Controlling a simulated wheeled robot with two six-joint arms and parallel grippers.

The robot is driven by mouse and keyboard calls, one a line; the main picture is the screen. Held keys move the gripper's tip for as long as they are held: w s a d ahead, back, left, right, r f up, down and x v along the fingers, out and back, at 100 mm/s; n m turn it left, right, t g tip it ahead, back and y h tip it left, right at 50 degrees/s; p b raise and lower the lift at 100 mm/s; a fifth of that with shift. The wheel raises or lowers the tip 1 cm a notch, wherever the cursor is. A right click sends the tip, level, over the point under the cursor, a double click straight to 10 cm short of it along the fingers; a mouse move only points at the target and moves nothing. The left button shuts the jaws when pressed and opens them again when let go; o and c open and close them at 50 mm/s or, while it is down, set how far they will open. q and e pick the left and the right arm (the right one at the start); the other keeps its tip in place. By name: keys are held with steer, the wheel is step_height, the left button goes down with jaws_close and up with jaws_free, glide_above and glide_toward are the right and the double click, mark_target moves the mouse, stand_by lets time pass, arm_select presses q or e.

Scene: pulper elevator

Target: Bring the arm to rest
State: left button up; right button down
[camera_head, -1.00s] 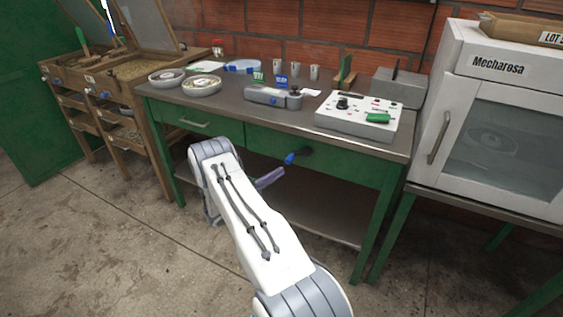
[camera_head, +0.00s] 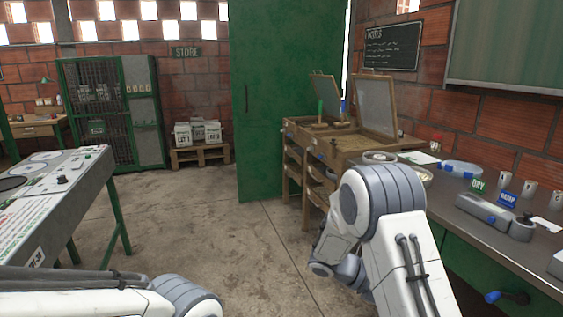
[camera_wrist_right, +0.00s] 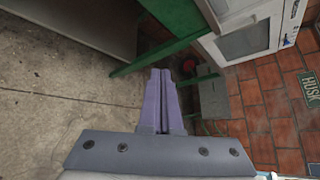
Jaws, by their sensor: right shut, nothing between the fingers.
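My right arm (camera_head: 395,240) is bent beside the front of the steel-topped bench in the head view, with its wrist links hanging low. Its gripper is hidden or out of sight there. In the right wrist view the right gripper (camera_wrist_right: 160,75) shows purple fingers pressed together with nothing between them, above the concrete floor and apart from the furniture. My left arm (camera_head: 100,300) crosses the lower left of the head view. Its gripper is outside the picture.
The bench (camera_head: 520,248) with green drawers stands close at right, the wooden drying rack (camera_head: 294,175) just beyond. A control table (camera_head: 75,195) is at left. Open floor (camera_head: 185,215) lies between. In the wrist view a white oven (camera_wrist_right: 245,40) and green table legs are near.

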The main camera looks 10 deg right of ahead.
steer(key=s+a+r+m+t+y, duration=0.25)
steer(key=s+a+m+y, duration=0.65)
steer(key=a, duration=0.6)
steer(key=s+a+r+m+t+y, duration=0.3)
steer(key=s+a+m, duration=0.4)
steer(key=s+a, duration=0.6)
step_height(320, 180, up, 15)
steer(key=w+a+m+y+p, duration=0.1)
steer(key=a+p, duration=0.1)
steer(key=p, duration=1.3)
steer(key=shift+w+r+g+y, duration=0.15)
steer(key=shift+w+g+y, duration=0.15)
steer(key=shift+w+g, duration=0.1)
steer(key=shift+a, duration=0.1)
